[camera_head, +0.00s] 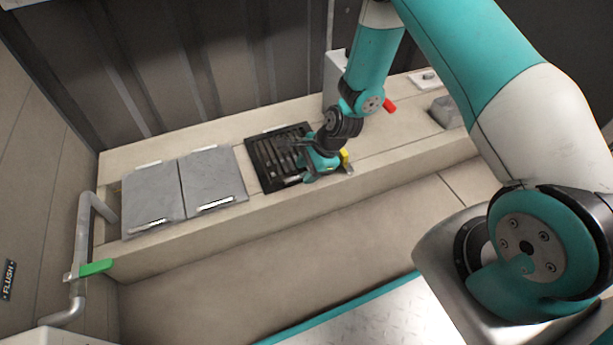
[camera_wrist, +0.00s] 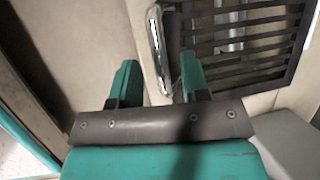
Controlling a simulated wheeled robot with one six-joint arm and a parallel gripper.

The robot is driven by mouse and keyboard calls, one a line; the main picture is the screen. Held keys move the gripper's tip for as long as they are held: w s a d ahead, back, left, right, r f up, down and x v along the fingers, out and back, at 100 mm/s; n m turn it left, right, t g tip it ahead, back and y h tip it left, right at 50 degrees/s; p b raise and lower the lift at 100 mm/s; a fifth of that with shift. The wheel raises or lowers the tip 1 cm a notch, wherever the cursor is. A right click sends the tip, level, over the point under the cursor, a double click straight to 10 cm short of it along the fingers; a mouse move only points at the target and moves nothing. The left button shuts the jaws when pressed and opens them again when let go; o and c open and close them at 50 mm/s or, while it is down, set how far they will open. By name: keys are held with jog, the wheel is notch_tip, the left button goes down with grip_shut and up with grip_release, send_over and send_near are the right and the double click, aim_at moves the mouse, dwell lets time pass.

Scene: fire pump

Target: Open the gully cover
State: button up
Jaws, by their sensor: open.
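The gully cover appears to be the black slatted grate (camera_head: 268,160) lying flat in the pale ledge, flush with it as far as I can tell. In the wrist view the grate (camera_wrist: 250,42) fills the upper right, and a shiny metal bar handle (camera_wrist: 157,48) stands at its left edge. My gripper (camera_wrist: 159,64) is open, with one finger on each side of the handle's lower end in the picture. I cannot tell whether the fingers touch it. In the head view my gripper (camera_head: 300,150) is over the grate's right part and hides some of it.
Two grey plates (camera_head: 153,195) (camera_head: 212,178) lie left of the grate. A grey pipe with a green lever (camera_head: 96,267) stands at the far left. A red part (camera_head: 390,105) and a grey block (camera_head: 447,110) are to the right. A ribbed dark wall (camera_head: 230,60) rises behind.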

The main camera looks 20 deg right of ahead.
jog(key=shift+w+a+f, duration=0.15)
jog(key=shift+f, duration=0.25)
grip_shut()
jog(key=shift+r, duration=0.1)
